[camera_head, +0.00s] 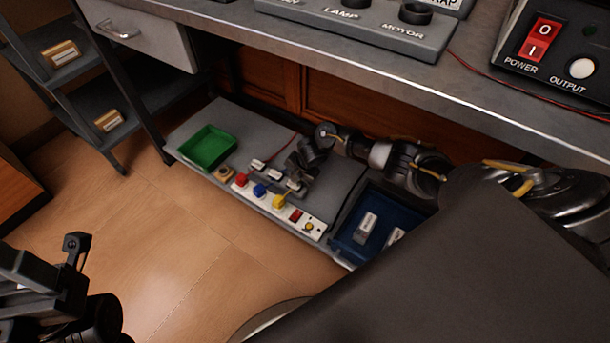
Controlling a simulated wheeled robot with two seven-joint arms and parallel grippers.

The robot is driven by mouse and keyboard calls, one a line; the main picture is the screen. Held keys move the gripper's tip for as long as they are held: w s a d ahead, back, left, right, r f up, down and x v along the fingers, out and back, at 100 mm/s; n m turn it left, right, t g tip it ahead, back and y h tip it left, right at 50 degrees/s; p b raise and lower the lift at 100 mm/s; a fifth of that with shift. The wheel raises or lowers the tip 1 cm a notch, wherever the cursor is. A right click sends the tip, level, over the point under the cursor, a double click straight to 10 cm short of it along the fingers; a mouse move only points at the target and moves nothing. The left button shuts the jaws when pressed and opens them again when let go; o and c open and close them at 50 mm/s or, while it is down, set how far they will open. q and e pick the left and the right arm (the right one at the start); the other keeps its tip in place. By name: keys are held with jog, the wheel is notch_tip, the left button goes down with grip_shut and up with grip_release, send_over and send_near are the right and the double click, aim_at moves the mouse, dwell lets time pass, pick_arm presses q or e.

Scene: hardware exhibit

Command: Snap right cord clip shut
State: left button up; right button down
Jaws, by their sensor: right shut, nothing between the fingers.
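A white power strip (314,228) lies on a low grey shelf, with red (241,181), blue (260,191) and yellow (279,201) plugs in it. Several small cord clips with pale labels stand in a row behind the plugs. The rightmost clip (294,186) is right at the fingers of my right gripper (297,178). The gripper is shut with nothing in it and partly hides this clip. I cannot tell whether they touch or whether the clip's lid is closed. My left gripper (55,262) is open and empty at the lower left, far from the strip.
A green tray (207,148) sits at the shelf's left, and a blue bin (349,246) with labelled blocks at its right. A workbench (460,92) with a control panel and power box overhangs the shelf. A drawer (150,35) and a rack are at left. Open floor lies in front.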

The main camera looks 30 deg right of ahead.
jog(key=shift+r+p, duration=0.75)
jog(key=shift+r, duration=0.1)
jog(key=shift+d, duration=0.1)
